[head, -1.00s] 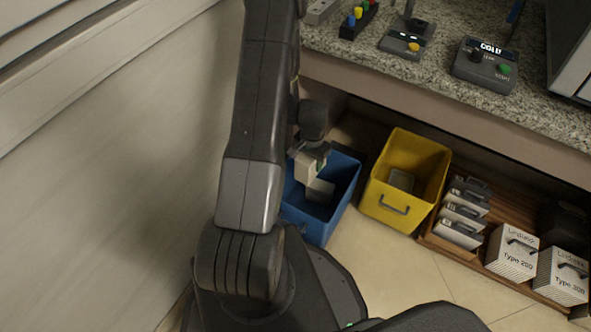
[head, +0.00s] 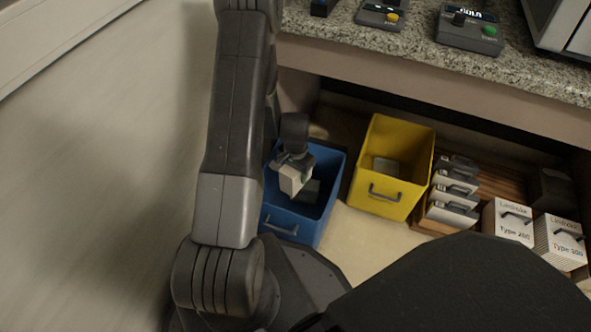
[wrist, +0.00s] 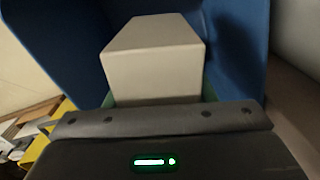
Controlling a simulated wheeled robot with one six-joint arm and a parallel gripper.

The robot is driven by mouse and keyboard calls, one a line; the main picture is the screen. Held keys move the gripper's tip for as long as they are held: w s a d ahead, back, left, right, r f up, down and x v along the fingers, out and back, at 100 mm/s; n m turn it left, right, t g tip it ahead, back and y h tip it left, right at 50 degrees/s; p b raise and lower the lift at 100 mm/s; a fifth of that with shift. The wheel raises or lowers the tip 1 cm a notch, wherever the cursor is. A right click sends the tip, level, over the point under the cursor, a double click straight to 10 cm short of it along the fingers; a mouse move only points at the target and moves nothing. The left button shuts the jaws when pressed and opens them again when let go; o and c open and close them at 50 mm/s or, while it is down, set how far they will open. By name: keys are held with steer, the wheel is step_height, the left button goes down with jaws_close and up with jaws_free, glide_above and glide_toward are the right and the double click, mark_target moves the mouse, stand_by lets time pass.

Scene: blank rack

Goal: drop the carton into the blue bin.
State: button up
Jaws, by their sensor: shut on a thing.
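A pale, box-shaped carton (head: 293,179) is held in my gripper (head: 296,163) over the open blue bin (head: 282,224), within its rim as seen from the head. In the wrist view the carton (wrist: 154,58) sticks out from the shut jaws, with the blue bin's wall (wrist: 52,45) around it. My gripper's dark body (wrist: 160,130) fills the bottom of that view. The fingertips are mostly hidden by the carton. I cannot tell whether the two touch.
A yellow bin (head: 386,193) with a grey item inside stands right of the blue bin. Further right, a wooden rack (head: 436,228) holds several handled cases. The granite counter (head: 420,52) overhangs behind, and a pale wall (head: 100,170) stands at the left.

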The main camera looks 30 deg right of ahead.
steer(key=shift+f, duration=0.45)
steer(key=o, duration=1)
step_height(320, 180, up, 14)
steer(key=p, duration=0.5)
steer(key=shift+f, duration=0.1)
